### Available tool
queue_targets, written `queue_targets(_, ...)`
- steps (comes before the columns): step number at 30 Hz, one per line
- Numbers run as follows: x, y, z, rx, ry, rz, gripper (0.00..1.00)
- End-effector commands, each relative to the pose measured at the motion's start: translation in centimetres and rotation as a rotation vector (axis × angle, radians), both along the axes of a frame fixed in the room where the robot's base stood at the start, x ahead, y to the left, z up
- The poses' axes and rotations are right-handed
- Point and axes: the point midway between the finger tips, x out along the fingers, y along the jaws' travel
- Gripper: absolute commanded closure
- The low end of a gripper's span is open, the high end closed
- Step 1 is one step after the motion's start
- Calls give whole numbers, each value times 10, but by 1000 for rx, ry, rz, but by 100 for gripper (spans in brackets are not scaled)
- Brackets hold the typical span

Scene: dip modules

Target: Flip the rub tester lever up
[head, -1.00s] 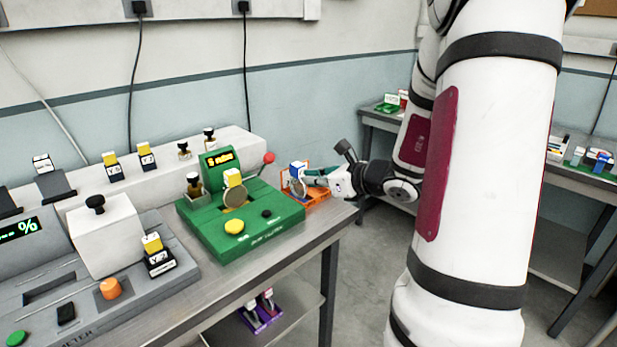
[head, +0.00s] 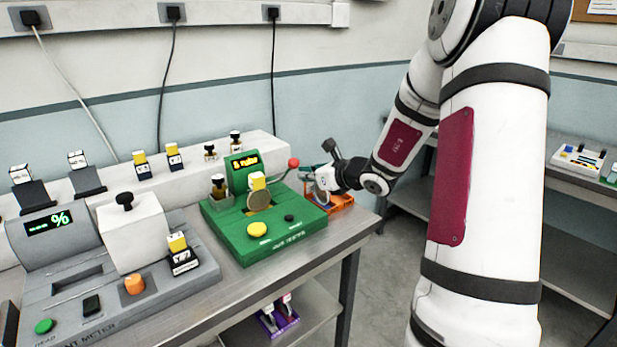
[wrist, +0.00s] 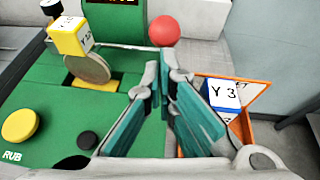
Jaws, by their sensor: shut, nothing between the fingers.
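The green rub tester (head: 275,245) sits on the steel bench, its lit display at the back. Its lever has a red ball knob (head: 293,162) at the tester's right side, on a thin rod leaning up and right. The knob also shows in the wrist view (wrist: 164,31), just beyond my fingertips. My gripper (head: 311,172) is shut and empty, right of the knob. In the wrist view my teal fingers (wrist: 162,72) meet just below the knob in the picture.
An orange holder (wrist: 247,95) with a blue-and-white "Y 3" block (wrist: 222,93) is close to the right of my fingers. A yellow-capped block and disc (wrist: 88,68) stand in the tester. A grey meter (head: 100,290) is at left.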

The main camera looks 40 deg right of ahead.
Motion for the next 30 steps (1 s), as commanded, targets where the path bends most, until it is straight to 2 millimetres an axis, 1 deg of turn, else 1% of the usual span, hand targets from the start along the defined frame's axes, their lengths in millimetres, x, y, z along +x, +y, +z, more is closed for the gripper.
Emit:
queue_targets(8, 0, 0, 2, -1, 8, 1, 100)
queue_targets(12, 0, 0, 7, -2, 32, 0, 100)
queue_targets(30, 3, 0, 14, -4, 106, 0, 100)
